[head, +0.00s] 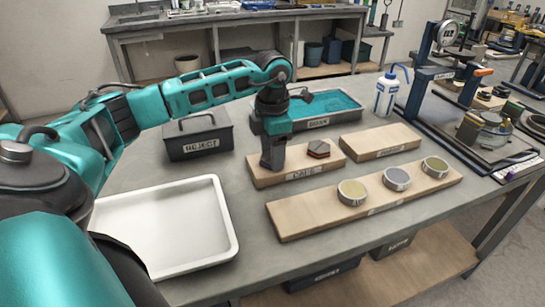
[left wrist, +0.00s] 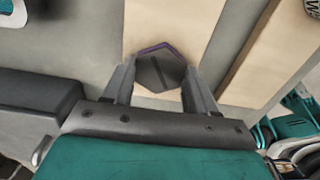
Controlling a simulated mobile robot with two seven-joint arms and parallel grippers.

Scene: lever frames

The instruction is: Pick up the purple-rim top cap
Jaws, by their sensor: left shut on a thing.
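The purple-rim top cap (left wrist: 157,70) is a dark hexagonal piece with a purple edge, between the two fingers of my left gripper (left wrist: 159,78) in the left wrist view. The fingers are shut on it. In the head view my left gripper (head: 272,162) points down at the left part of the board labelled CAPS (head: 262,181), and the held cap is hidden there. I cannot tell whether the cap touches the board. Another cap (head: 318,148), brown and hexagonal, lies on the same board just right of the gripper. My right gripper is not in view.
A long board (head: 294,222) with three round containers lies in front. A bare board (head: 381,142) is at the right. A REJECT box (head: 199,138), a teal-filled tray (head: 322,121) and a wash bottle (head: 386,95) stand behind. A white tray (head: 163,225) is at the left.

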